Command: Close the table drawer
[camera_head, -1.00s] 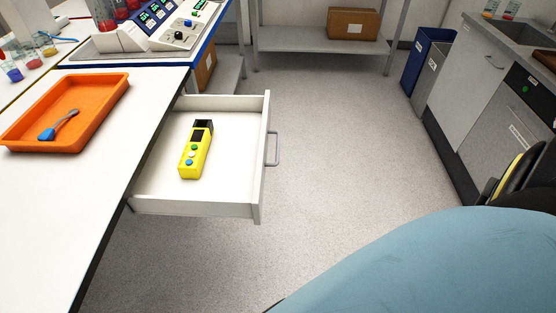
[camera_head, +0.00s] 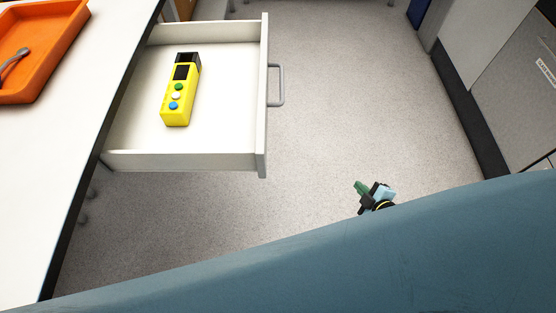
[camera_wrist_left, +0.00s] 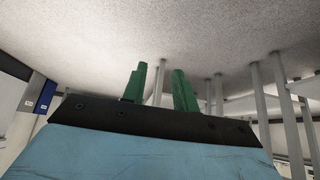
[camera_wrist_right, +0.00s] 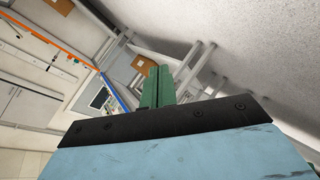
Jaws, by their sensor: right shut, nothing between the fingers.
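The white table drawer (camera_head: 262,95) is pulled out from the right side of the white table (camera_head: 60,150). Its bar handle (camera_head: 281,85) faces right. A yellow device (camera_head: 181,90) with colored buttons lies inside the drawer. My right gripper (camera_head: 359,186) is to the right of and nearer than the drawer, apart from it, above the floor. In the right wrist view its green fingers (camera_wrist_right: 158,87) are together and empty. In the left wrist view my left gripper (camera_wrist_left: 158,88) has its green fingers spread with nothing between them; it is out of the head view.
An orange tray (camera_head: 35,75) with a spoon-like tool lies on the table. Gray floor (camera_head: 350,90) is clear right of the drawer. Gray cabinets (camera_head: 510,80) stand at the far right. My blue arm covers the bottom of the head view.

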